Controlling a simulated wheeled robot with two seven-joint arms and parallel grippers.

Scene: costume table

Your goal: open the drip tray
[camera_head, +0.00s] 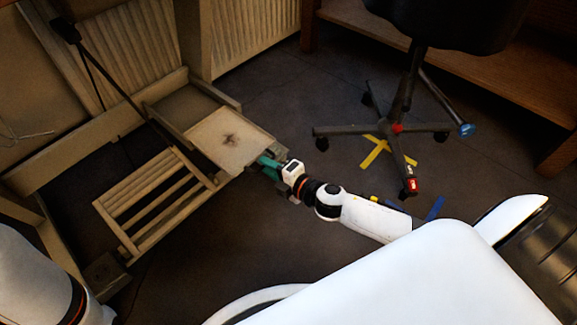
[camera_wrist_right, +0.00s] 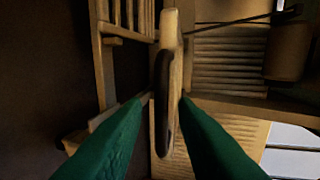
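The fingertip contact is partly hidden. My left arm shows at the lower left, its gripper out of view.
A slatted wooden rack (camera_head: 160,200) stands left of the tray. An office chair (camera_head: 405,130) with a wheeled base stands to the right, by a wooden desk (camera_head: 480,75). Yellow tape (camera_head: 375,150) marks the floor. Dark floor is clear between tray and chair.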

